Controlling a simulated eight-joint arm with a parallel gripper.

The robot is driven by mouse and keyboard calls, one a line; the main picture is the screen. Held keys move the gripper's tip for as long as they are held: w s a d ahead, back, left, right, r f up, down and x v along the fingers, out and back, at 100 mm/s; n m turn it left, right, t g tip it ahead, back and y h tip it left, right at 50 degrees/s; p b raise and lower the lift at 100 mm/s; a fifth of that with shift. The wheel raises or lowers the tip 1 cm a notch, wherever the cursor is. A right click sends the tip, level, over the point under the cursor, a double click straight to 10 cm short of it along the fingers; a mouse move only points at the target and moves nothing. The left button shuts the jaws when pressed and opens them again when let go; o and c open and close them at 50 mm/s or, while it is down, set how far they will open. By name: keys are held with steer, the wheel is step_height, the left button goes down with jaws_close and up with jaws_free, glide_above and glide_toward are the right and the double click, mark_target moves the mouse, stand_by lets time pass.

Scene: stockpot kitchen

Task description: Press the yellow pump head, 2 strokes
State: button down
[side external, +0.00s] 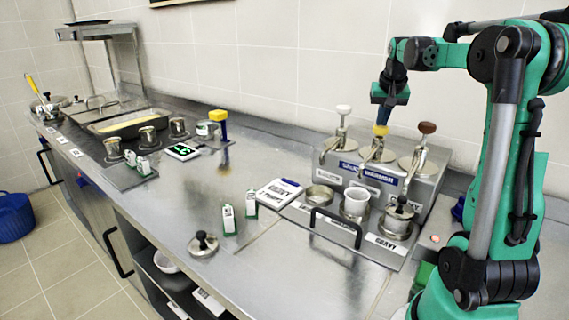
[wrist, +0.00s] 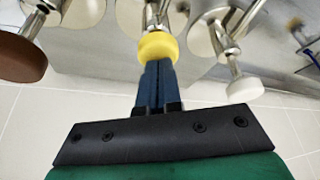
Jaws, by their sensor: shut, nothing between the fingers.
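The yellow pump head (side external: 380,130) tops the middle of three pumps on a steel dispenser (side external: 400,185). It also shows in the wrist view (wrist: 158,47), right at my fingertips. My gripper (side external: 385,112) is shut and empty, pointing down with its tips at the top of the yellow head. In the wrist view its dark blue fingers (wrist: 156,70) are together and seem to touch the head; a small gap cannot be ruled out. The fingertips hide part of the head.
A white pump head (side external: 343,109) stands to the left and a brown one (side external: 427,128) to the right, both close by. A paper cup (side external: 356,202) and a lidded steel pot (side external: 397,218) stand in front, behind a black handle (side external: 335,226).

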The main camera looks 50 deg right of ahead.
steer(key=shift+r, duration=2.45)
steer(key=shift+f, duration=0.15)
steer(key=shift+f, duration=2.3)
steer(key=shift+r, duration=2.45)
steer(key=shift+r, duration=2.5)
